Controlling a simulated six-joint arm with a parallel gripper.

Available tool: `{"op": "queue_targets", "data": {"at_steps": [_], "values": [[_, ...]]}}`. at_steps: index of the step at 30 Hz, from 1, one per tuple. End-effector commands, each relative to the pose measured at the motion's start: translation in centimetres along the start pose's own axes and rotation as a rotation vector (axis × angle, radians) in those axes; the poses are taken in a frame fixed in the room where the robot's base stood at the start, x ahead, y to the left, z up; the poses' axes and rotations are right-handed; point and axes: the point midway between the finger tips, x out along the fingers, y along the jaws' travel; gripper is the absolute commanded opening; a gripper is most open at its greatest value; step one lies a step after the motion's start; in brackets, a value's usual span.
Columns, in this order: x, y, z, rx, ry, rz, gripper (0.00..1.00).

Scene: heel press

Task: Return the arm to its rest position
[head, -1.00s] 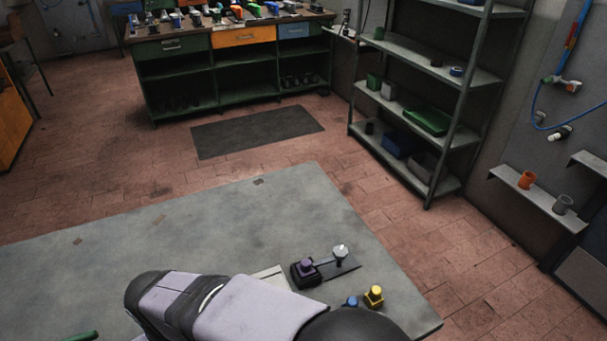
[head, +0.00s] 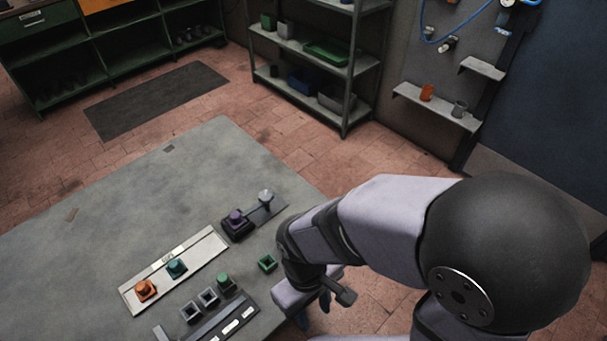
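My arm reaches in from the right and bends down over the near right edge of the grey table (head: 110,220). My gripper (head: 314,308) is at the lower middle, partly hidden by the wrist. Small blue parts show beneath it; I cannot tell whether they are its fingers or something held. I cannot tell whether it is open or shut. Left of the arm stand a purple knob on a black block (head: 237,223) and a silver-topped pin (head: 265,196) on a dark plate. A green hollow square (head: 267,263) lies close beside the arm.
A pale tray (head: 193,246) bears an orange piece (head: 145,289) and a teal piece (head: 176,268). Grey hollow squares (head: 190,312), a green piece (head: 223,281) and a dark strip (head: 228,325) are in front. Shelving (head: 345,105) stands behind.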

Motion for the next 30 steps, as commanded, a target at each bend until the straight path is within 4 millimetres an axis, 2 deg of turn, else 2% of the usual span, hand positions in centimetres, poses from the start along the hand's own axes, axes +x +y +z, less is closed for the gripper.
{"op": "queue_targets", "data": {"at_steps": [1, 9, 15, 21, 30], "values": [[-0.4, 1.7, 0.6, 0.084, 0.013, -0.013, 0.36], [-2.6, 9.4, 2.2, 0.457, 0.116, -0.045, 0.36], [-3.3, 13.0, 3.8, 0.636, 0.153, -0.049, 0.36], [-3.2, 14.2, 4.7, 0.702, 0.151, -0.054, 0.36], [-3.2, 14.2, 4.7, 0.705, 0.151, -0.055, 0.36]]}}
